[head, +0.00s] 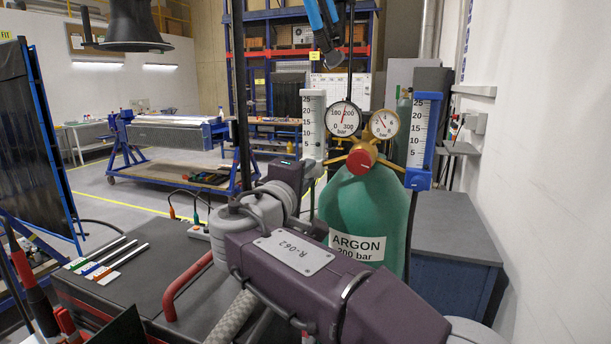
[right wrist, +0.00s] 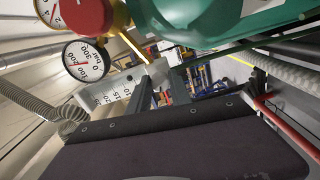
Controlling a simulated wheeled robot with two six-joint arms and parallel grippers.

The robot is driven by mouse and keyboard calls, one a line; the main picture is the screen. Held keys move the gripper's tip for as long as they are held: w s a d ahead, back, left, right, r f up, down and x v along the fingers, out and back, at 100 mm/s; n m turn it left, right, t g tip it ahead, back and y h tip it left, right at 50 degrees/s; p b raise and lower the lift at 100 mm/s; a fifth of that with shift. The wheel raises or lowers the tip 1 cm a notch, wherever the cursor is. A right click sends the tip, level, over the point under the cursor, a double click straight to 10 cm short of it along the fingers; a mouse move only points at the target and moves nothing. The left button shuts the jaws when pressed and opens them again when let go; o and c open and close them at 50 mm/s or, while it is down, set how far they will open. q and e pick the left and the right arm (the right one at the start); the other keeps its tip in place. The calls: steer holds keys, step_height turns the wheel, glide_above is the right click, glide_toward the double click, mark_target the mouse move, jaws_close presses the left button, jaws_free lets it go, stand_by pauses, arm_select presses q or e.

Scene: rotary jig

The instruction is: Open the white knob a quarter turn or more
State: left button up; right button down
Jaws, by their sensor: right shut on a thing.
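The green argon cylinder (head: 362,215) stands upright with a red valve wheel (head: 361,162) and two round gauges on its brass regulator. Left of the gauges is an upright flow tube with a white scale (head: 313,112). The white knob (right wrist: 157,71) is at that tube's lower end, between my fingers in the right wrist view; in the head view my gripper largely hides it. My right gripper (head: 311,171) is shut on it; its two dark fingers also show in the right wrist view (right wrist: 160,84). How far the knob is turned cannot be told. My left gripper is not in view.
A second flow tube with a blue block (head: 418,180) stands right of the gauges. A grey-topped cabinet (head: 455,232) is behind the cylinder, by the white wall. A dark bench (head: 140,285) with a red handle (head: 188,280) and rods is at left.

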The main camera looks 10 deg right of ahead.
steer(key=n+p, duration=0.3)
steer(key=n, duration=0.7)
steer(key=shift+r, duration=0.1)
steer(key=shift+n, duration=0.5)
steer(key=c, duration=1.2)
jaws_free()
steer(key=shift+o, duration=0.2)
steer(key=b+v, duration=0.1)
steer(key=v, duration=0.8)
steer(key=shift+b, duration=0.3)
